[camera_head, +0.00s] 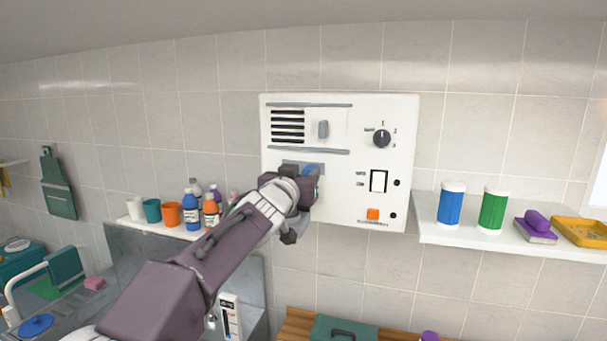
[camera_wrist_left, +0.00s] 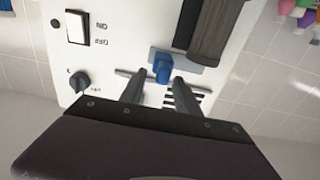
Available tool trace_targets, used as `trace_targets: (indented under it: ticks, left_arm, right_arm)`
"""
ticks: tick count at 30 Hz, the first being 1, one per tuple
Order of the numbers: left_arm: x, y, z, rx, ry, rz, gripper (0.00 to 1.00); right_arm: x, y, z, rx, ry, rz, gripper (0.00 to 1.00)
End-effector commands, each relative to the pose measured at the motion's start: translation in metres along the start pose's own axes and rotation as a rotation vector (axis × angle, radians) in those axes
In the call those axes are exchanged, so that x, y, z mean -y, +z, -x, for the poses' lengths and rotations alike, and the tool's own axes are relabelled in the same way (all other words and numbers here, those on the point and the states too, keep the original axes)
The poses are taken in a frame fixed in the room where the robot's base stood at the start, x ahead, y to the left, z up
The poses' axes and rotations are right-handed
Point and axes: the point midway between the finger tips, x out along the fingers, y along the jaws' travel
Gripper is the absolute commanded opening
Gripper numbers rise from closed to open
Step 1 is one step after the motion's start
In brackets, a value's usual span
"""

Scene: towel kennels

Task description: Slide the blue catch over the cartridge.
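A blue catch (camera_head: 311,169) sits on a grey plate (camera_head: 289,166) at the lower left of a white wall panel (camera_head: 345,215). In the left wrist view the catch (camera_wrist_left: 162,68) stands beside a dark grey block (camera_wrist_left: 216,32), which looks like the cartridge. My left gripper (camera_wrist_left: 164,77) is at the panel, its two fingers apart on either side of the catch. I cannot tell whether the fingertips touch it. In the head view my left wrist hides the block and most of the fingers. My right gripper is not in view.
Shelves stand on both sides, with cups and bottles left and a blue canister (camera_head: 452,204) right.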

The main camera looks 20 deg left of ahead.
Motion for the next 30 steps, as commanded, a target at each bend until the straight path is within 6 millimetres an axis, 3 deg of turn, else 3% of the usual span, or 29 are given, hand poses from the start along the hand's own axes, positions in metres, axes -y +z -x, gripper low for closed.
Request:
trace_targets:
  ticks: [6,10,30]
  left_arm:
    - [0.0001,0.0006,-0.0005,0.001,0.000,0.000,0.35]
    - [0.0001,0.0007,-0.0004,0.001,0.000,0.001,0.00]
    - [0.0003,0.0011,0.0000,0.003,-0.001,0.000,0.00]
  right_arm:
    - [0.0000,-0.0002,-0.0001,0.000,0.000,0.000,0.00]
    - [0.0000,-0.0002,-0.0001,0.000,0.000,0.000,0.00]
    - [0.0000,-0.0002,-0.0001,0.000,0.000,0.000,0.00]
